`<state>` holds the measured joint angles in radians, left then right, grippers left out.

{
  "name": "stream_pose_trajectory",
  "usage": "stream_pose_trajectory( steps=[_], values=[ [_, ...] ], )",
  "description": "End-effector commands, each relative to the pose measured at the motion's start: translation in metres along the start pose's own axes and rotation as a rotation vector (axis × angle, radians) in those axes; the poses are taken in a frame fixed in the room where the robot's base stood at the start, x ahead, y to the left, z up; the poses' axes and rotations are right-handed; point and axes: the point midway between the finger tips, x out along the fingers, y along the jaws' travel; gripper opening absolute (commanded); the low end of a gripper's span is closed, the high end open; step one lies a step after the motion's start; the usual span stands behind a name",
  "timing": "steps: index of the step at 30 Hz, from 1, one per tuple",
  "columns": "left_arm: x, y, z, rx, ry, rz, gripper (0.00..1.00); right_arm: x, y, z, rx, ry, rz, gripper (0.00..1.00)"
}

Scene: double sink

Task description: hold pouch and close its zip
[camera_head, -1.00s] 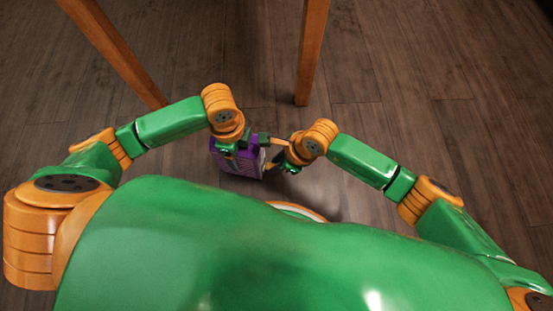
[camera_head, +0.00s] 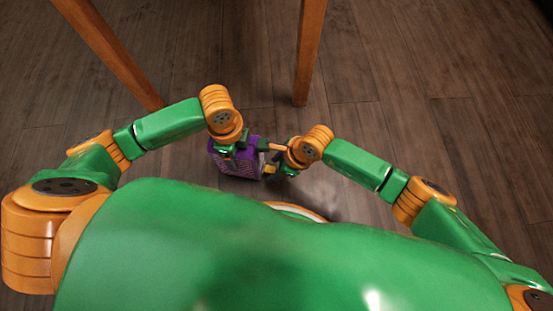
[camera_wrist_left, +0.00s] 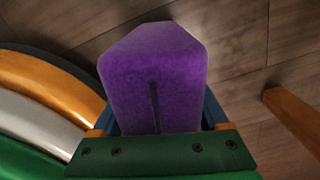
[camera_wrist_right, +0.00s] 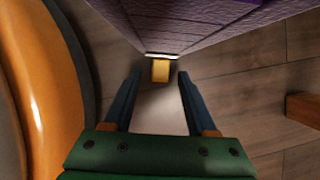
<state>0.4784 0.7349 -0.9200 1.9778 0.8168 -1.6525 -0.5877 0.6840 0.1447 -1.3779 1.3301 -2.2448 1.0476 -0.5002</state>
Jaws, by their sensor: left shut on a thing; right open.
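The purple pouch (camera_head: 238,164) is held up in front of my body in the head view. It fills the middle of the left wrist view (camera_wrist_left: 153,75), with a dark slit on its face. My left gripper (camera_head: 232,150) is shut on the pouch. My right gripper (camera_head: 277,160) is open at the pouch's right side. In the right wrist view, a small yellowish zip pull (camera_wrist_right: 160,70) hangs at the pouch's edge, between and just beyond the open fingers (camera_wrist_right: 156,90). Whether a finger touches it I cannot tell. The zip line itself is mostly hidden.
Two wooden legs (camera_head: 310,50) (camera_head: 110,55) of a piece of furniture stand on the far side. The dark wooden floor (camera_head: 420,110) is otherwise clear around my arms. My own orange and green body is close below both grippers.

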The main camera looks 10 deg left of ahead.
Motion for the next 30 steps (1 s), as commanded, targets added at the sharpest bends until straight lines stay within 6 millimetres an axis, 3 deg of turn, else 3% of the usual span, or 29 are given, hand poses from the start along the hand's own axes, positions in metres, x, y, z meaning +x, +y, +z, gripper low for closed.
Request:
stream_pose_trajectory(
  steps=[4, 12, 15, 19, 28, 29, 30],
  values=[
    [0.0, 0.0, 0.0, -0.001, -0.001, -0.001, 0.15, -0.02, -0.002, 0.0, -0.002, -0.002, -0.004, 0.57],
    [0.0, 0.0, 0.0, -0.001, -0.001, -0.001, 0.15, -0.094, -0.001, -0.001, -0.003, 0.0, -0.006, 0.57],
    [0.0, 0.0, 0.0, -0.001, -0.001, -0.001, 0.15, -0.11, -0.001, 0.0, 0.0, 0.0, -0.003, 0.57],
    [0.0, 0.0, 0.0, -0.001, -0.001, -0.001, 0.15, -0.119, 0.0, -0.001, 0.0, 0.001, -0.001, 0.57],
    [0.0, 0.0, 0.0, -0.001, -0.002, 0.0, 0.15, -0.119, 0.0, 0.0, 0.0, 0.001, 0.0, 0.57],
    [0.0, 0.0, 0.0, -0.001, -0.002, 0.0, 0.8, -0.119, 0.0, 0.0, 0.0, 0.001, 0.0, 0.57],
    [0.0, 0.0, 0.0, -0.001, -0.001, 0.0, 0.91, -0.119, 0.0, 0.0, 0.0, 0.001, 0.0, 0.57]
  ],
)
